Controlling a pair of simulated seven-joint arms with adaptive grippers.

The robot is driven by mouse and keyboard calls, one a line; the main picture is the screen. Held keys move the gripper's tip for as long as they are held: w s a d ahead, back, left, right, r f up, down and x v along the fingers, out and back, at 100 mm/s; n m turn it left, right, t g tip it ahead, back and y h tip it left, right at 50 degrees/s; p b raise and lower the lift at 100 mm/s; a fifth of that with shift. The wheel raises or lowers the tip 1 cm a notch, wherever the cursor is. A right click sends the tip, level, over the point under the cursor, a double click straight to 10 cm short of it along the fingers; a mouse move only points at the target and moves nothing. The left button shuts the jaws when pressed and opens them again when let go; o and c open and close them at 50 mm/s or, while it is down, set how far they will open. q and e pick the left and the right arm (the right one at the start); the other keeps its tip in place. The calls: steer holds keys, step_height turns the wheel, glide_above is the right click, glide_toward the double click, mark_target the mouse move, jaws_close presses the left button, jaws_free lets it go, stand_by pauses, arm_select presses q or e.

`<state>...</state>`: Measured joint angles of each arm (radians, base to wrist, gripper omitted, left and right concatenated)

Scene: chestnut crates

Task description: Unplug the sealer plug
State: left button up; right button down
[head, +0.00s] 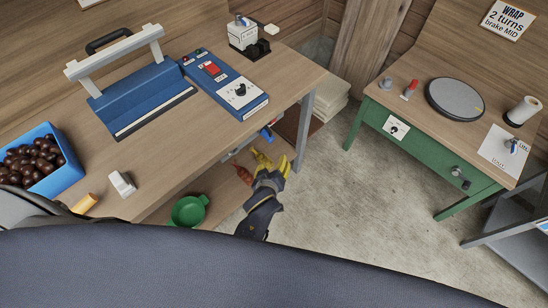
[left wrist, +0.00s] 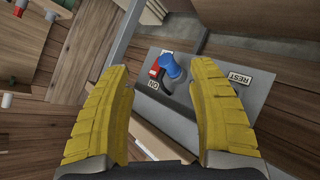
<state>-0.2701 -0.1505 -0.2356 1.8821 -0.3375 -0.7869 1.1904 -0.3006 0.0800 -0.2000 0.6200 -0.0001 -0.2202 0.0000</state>
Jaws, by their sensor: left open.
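The blue plug (left wrist: 172,66) sits on a grey panel (left wrist: 255,98) in the left wrist view, beside a red switch (left wrist: 154,70) marked ON. A REST label (left wrist: 240,78) is to its right. In the head view the plug (head: 266,133) shows small at the table's right end, below the top. My left gripper (head: 272,164) has yellow fingers, open and empty, just below the plug. In the left wrist view its fingers (left wrist: 163,72) stand on either side of the plug, apart from it. The blue sealer (head: 145,95) and its control box (head: 225,85) are on the table. My right gripper is not in view.
The table leg (head: 305,130) stands just right of my left gripper. A green bowl (head: 188,210) is on the lower shelf. A blue bin (head: 62,172) of chestnuts is at the left. A green bench (head: 430,160) stands right, across open floor.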

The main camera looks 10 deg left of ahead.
mark_target(271, 141)
arm_select(q)
steer(key=shift+a+r+n+y, duration=0.7)
steer(key=shift+a+r+n, duration=0.65)
steer(key=shift+r+n, duration=1.05)
steer(key=x, duration=1.7)
steer(key=shift+w+f, duration=0.2)
steer(key=shift+f, duration=0.15)
jaws_close()
steer(key=shift+s+d, duration=0.3)
steer(key=shift+d, duration=0.2)
